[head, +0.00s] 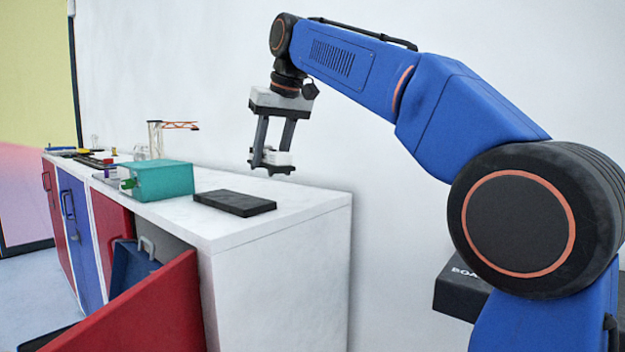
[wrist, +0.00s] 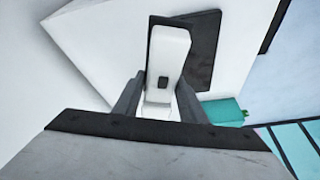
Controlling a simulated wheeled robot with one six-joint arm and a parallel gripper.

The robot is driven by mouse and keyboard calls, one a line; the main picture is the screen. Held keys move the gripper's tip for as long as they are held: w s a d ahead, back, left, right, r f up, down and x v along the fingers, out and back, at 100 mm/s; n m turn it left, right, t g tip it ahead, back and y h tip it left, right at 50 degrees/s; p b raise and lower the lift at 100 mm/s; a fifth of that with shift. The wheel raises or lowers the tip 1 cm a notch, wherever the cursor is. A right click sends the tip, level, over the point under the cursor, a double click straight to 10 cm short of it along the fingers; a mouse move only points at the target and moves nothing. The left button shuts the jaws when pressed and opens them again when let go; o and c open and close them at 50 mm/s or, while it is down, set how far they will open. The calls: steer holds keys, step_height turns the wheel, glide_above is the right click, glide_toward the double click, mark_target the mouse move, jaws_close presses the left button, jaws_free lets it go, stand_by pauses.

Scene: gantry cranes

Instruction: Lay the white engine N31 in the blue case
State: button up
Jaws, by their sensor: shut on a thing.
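My gripper (head: 271,164) is shut on a white block-shaped engine (head: 281,157) and holds it in the air above the right end of the white counter. The wrist view shows the white engine (wrist: 166,56) between the two fingers (wrist: 158,98), with a small dark square on its face. Its label cannot be read. A blue case (head: 131,266) sits inside the cabinet below the counter, behind an open red door; the door hides much of it.
A flat black slab (head: 234,203) lies on the counter (head: 290,204), left of and below my gripper. A teal box (head: 163,181) stands left of it. A small crane model (head: 156,139) and several small items are farther back. The open red door (head: 150,310) juts out in front.

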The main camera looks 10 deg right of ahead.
steer(key=shift+w+d+f, duration=0.6)
steer(key=shift+w+d, duration=0.9)
steer(key=shift+d, duration=0.6)
steer(key=shift+w+d+f, duration=0.6)
steer(key=shift+w+d, duration=0.9)
steer(key=shift+d, duration=0.55)
steer(key=shift+w+d+f, duration=0.6)
steer(key=shift+w+d, duration=0.9)
steer(key=shift+d, duration=0.6)
steer(key=shift+w+d+f, duration=0.1)
steer(key=shift+d+f, duration=0.05)
steer(key=shift+f, duration=1.55)
steer(key=shift+f, duration=0.1)
steer(key=o, duration=1.3)
steer(key=shift+c, duration=0.2)
